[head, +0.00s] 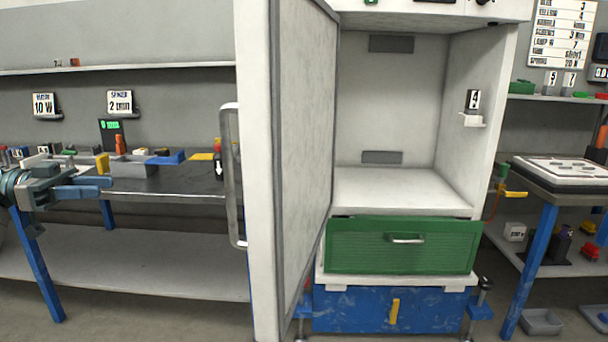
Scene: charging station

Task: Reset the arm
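My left gripper (104,186) reaches in from the left edge of the head view, in front of the left workbench. Its two blue fingers point right, set apart from each other, with nothing seen between them. It looks open and empty. The tall white cabinet (487,120) stands to its right, with its door (258,170) swung open toward me and a long grey handle (231,180) on the door's left side. The cabinet's inside is bare apart from a small labelled holder (472,119) on the right wall. My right gripper is out of view.
The left workbench (150,196) carries blocks, bins and small parts behind my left gripper. A green drawer (370,248) is shut under the cabinet, above a blue box (350,312). A right table (560,180) holds a white panel. Grey trays (541,322) lie on the floor.

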